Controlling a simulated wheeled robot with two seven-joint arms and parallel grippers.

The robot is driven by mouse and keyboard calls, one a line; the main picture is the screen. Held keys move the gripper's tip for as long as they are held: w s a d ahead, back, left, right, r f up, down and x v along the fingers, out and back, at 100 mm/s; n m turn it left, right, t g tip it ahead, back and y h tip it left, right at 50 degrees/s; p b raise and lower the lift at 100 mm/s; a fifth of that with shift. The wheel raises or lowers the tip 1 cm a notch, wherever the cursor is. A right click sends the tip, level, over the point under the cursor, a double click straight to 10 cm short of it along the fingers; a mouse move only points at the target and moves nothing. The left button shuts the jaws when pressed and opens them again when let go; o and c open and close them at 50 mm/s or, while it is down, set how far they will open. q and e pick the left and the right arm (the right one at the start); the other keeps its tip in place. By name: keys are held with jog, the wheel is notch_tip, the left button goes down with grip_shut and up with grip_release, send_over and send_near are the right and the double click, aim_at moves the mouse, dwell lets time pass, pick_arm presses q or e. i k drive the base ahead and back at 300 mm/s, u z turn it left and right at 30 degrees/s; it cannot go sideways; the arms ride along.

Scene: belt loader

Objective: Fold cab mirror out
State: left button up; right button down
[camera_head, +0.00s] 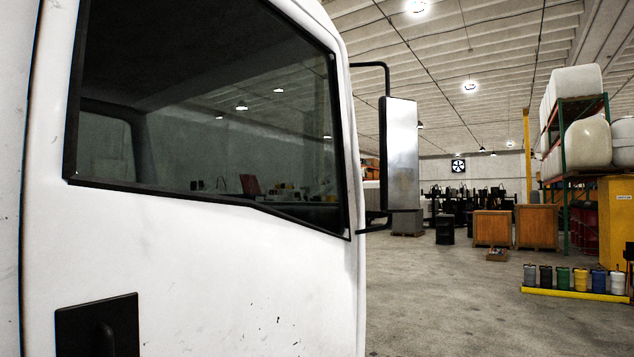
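The white cab door (215,265) with its dark side window (210,110) fills the left of the head view. The cab mirror (401,155) is a tall, narrow mirror in a black housing, beyond the door's far edge. It hangs on a black bracket (372,65) with an upper and a lower arm that reach out to the right of the cab. Its bright reflective face shows toward me. A black door handle plate (98,326) is at the lower left. Neither of my grippers is in view.
The concrete floor (450,300) right of the cab is open. A yellow rack (576,294) with several small canisters stands at the lower right. Wooden crates (491,228), a black drum (445,229) and tall shelving (565,150) with white tanks are farther back.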

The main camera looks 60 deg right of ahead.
aim_at(399, 189)
jog(key=z, duration=0.5)
jog(key=k, duration=1.2)
jog(key=z, duration=1.35)
jog(key=i, duration=0.65)
jog(key=z, duration=1.2)
jog(key=i, duration=3.6)
jog(key=u, duration=1.8)
jog(key=i, duration=0.7)
jog(key=u, duration=0.35)
jog(key=k, duration=0.45)
jog(key=z, duration=1)
jog(key=k, duration=0.85)
jog(key=z, duration=0.85)
